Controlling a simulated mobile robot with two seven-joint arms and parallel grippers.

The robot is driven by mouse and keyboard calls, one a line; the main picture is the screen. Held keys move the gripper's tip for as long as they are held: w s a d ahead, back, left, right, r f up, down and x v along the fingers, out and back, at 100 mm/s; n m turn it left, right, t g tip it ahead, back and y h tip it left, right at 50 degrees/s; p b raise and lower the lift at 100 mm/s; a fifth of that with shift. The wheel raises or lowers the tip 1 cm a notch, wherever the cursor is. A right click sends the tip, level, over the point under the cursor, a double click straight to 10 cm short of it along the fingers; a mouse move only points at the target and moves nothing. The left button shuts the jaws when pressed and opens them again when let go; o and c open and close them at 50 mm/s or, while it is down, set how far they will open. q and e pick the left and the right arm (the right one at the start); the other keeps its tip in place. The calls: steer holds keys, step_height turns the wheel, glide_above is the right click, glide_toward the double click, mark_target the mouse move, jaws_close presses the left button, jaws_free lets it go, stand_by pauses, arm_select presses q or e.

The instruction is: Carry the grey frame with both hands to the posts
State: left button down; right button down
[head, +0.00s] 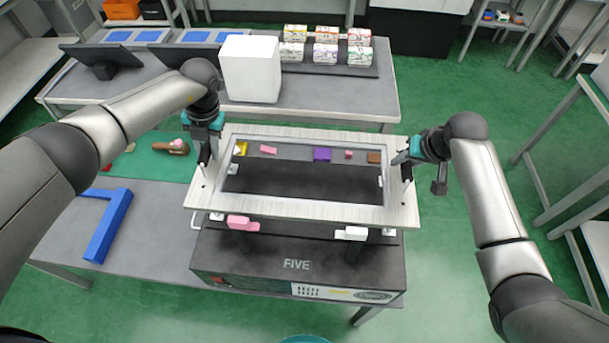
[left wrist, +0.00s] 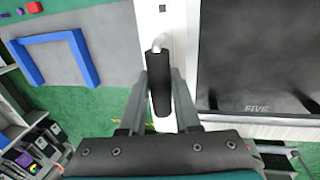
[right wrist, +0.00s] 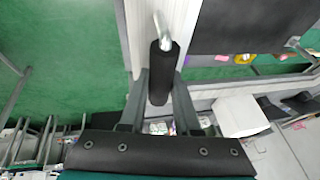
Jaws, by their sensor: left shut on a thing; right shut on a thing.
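The grey frame (head: 300,209), a pale flat board with a large rectangular opening, is held roughly level over the black box marked FIVE (head: 290,262). My left gripper (head: 206,160) is shut on a black handle (left wrist: 160,85) at the frame's left side. My right gripper (head: 402,165) is shut on a matching handle (right wrist: 162,72) at its right side. Dark upright supports, which may be the posts, show below the front edge, one near a pink piece (head: 240,222) and one near a white piece (head: 352,233). The frame hides their tops; I cannot tell whether it touches them.
A blue angled piece (head: 108,228) lies on the grey table left of the box. Behind the frame are a white box (head: 250,68) and several small cartons (head: 325,52) on another table. Green floor is open at the right.

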arm_select(q)
steer(key=shift+f+b, duration=0.3)
arm_select(e)
steer(key=shift+f, duration=0.3)
arm_select(q)
steer(key=c, duration=1.1)
jaws_free()
steer(key=shift+f, duration=0.1)
arm_select(e)
steer(key=c, duration=1.1)
jaws_free()
steer(key=shift+f, duration=0.15)
arm_select(q)
steer(key=o, duration=0.5)
arm_select(e)
steer(key=o, duration=0.5)
steer(key=shift+s+d+r, duration=0.1)
steer(key=shift+s+r, duration=0.1)
steer(key=shift+r, duration=0.25)
arm_select(q)
steer(key=r, duration=0.4)
steer(key=d+r, duration=0.1)
steer(key=r, duration=0.3)
steer(key=d+r, duration=0.1)
steer(key=r, duration=0.2)
steer(key=shift+d+r, duration=0.2)
steer(key=shift+r, duration=0.2)
arm_select(e)
steer(key=v, duration=1.1)
